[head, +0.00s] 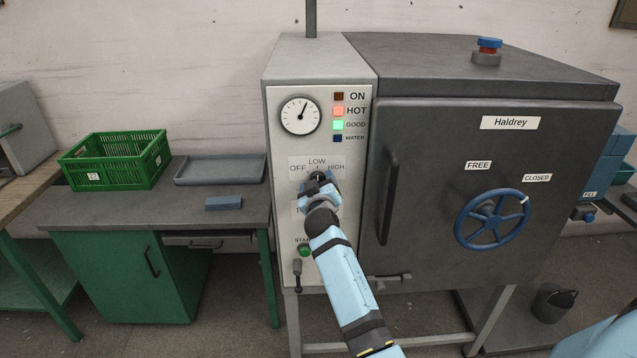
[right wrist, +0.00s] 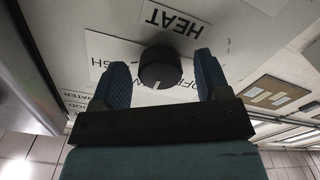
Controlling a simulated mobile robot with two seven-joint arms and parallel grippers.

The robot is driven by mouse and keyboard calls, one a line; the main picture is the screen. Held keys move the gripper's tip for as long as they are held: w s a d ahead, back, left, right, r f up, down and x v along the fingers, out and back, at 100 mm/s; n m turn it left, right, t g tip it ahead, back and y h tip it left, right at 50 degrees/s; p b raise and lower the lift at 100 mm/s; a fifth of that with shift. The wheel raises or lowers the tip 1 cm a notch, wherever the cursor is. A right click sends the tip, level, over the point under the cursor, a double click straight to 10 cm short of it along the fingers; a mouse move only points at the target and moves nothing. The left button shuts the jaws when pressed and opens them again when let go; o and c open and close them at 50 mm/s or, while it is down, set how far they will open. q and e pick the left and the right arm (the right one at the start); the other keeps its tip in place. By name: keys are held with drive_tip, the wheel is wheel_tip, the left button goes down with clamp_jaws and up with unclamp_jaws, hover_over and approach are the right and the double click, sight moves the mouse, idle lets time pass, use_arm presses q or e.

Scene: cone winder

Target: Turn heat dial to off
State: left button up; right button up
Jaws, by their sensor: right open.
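The heat dial (right wrist: 160,68) is a round black knob on the pale control panel (head: 281,225). In the right wrist view its white mark points toward the bottom of the picture, with the OFF lettering to the right and the end of HIGH to the left. In the head view the OFF, LOW and HIGH label (head: 316,162) shows just above my right gripper (head: 318,180), which covers most of the dial. My right gripper is open, its two blue fingers on either side of the dial; a gap shows on each side. My left gripper is not in view.
A round gauge (head: 300,116) and lit HOT and GOOD lamps are above. A green start button (head: 305,250) and a lever (head: 297,275) are below. The dark door with its long handle (head: 389,198) and blue wheel (head: 492,219) stands to the right. A bench with a green crate (head: 115,160) is left.

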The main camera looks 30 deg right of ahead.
drive_tip(key=shift+s+a+r, duration=0.1)
drive_tip(key=shift+c, duration=1)
drive_tip(key=c, duration=0.7)
drive_tip(key=n, duration=0.2)
drive_tip(key=n+p, duration=0.1)
drive_tip(key=n, duration=0.2)
drive_tip(key=shift+r+n+p, duration=0.2)
drive_tip(key=shift+n+p, duration=0.1)
drive_tip(key=n+p, duration=0.1)
drive_tip(key=n, duration=0.2)
drive_tip(key=shift+n+p, duration=0.7)
drive_tip(key=shift+n, duration=0.9)
drive_tip(key=shift+r, duration=0.1)
